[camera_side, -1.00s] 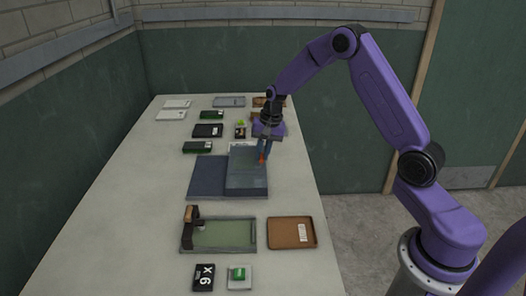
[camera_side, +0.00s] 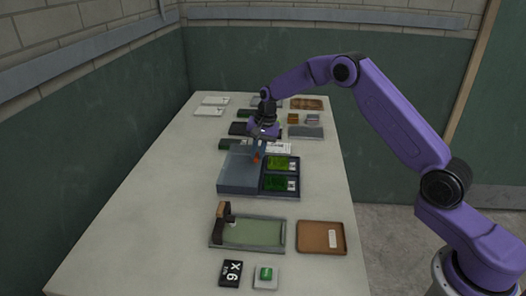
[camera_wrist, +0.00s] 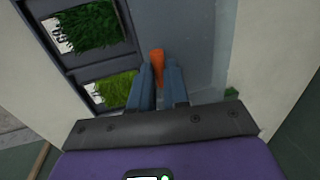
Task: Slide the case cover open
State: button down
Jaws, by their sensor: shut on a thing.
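The case (camera_side: 281,198) sits mid-table. Its blue-grey cover (camera_side: 238,168) lies over the left part. The right part is uncovered and shows two compartments, each with a green turf sample (camera_side: 281,163), (camera_side: 280,184) and a white label. In the wrist view the turf samples (camera_wrist: 90,25), (camera_wrist: 115,88) lie left of the cover (camera_wrist: 196,40). My gripper (camera_side: 257,155) is at the cover's right side, shut on its orange handle (camera_wrist: 157,56). The fingers stand on either side of the handle. Part of the cover is hidden behind them.
In front stand a shallow green-floored tray (camera_side: 262,235) with a dark upright tool (camera_side: 222,220), a brown tray (camera_side: 312,238), a black marked card (camera_side: 231,273) and a green button box (camera_side: 266,274). Several small boxes and boards fill the far end. The front-left table is bare.

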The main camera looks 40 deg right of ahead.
jog(key=shift+w+a, duration=0.2)
jog(key=shift+a, duration=0.05)
jog(key=c, duration=1.1)
grip_release()
jog(key=shift+d, duration=0.1)
notch_tip(320, 180, up, 17)
jog(key=s+d, duration=0.2)
jog(key=shift+s+d, duration=0.15)
jog(key=shift+s, duration=0.15)
